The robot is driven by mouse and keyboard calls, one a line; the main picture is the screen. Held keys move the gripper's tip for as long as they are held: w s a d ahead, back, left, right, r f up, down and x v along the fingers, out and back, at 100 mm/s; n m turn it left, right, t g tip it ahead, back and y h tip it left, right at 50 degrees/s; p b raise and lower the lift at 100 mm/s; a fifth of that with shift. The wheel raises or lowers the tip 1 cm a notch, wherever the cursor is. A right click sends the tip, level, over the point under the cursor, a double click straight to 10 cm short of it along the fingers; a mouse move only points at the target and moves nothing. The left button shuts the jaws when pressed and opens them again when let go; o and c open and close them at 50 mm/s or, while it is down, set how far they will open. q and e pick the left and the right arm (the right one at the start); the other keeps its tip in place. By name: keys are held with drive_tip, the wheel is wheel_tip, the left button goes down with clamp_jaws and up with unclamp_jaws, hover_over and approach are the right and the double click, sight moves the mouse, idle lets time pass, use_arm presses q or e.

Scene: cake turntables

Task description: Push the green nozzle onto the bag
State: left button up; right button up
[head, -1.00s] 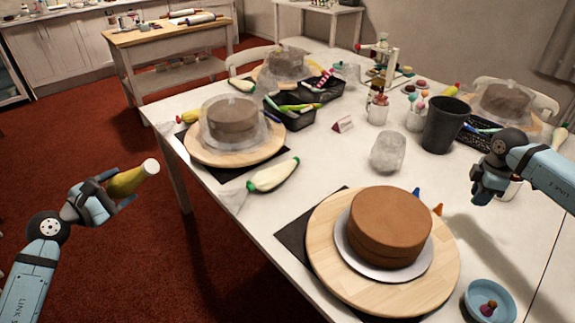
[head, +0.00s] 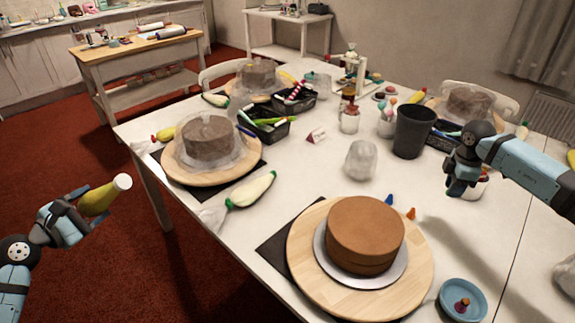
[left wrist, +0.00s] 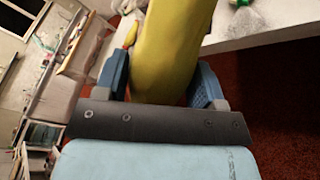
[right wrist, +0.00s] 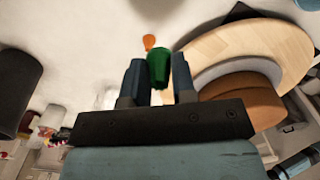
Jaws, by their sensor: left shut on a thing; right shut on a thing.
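My left gripper (head: 84,212) is shut on a yellow piping bag (head: 99,199) with a whitish end (head: 122,182), held off the table's left side above the red floor. The bag also fills the top middle of the left wrist view (left wrist: 170,50). My right gripper (head: 460,178) is over the right part of the table. In the right wrist view it is shut on the green nozzle (right wrist: 158,70), which sits between its fingers. The nozzle is hidden or too small to make out in the head view. The bag and nozzle are far apart.
A brown cake (head: 365,230) stands on a wooden turntable (head: 310,285) between the arms. Blue (head: 389,199) and orange (head: 411,213) nozzles lie behind it. A blue dish (head: 449,307), a dark cup (head: 413,130) and another bag (head: 250,189) are on the table.

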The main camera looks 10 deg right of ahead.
wheel_tip(320, 180, up, 6)
drive_tip(key=p, duration=0.5)
drive_tip(key=shift+f+p, duration=0.1)
drive_tip(key=shift+p, duration=0.3)
wheel_tip(320, 180, up, 4)
drive_tip(key=p, duration=0.3)
drive_tip(key=shift+f, duration=0.25)
use_arm(q)
drive_tip(key=s+d+r+h, duration=0.1)
drive_tip(key=s+d, duration=0.1)
drive_tip(key=d, duration=1)
drive_tip(key=s+d+r+m+g, duration=0.1)
drive_tip(key=s+d, duration=0.1)
drive_tip(key=d, duration=1)
drive_tip(key=shift+s+m+h, duration=0.2)
drive_tip(key=shift+m+h, duration=0.1)
drive_tip(key=shift+h, duration=0.1)
use_arm(e)
drive_tip(key=shift+a, duration=0.1)
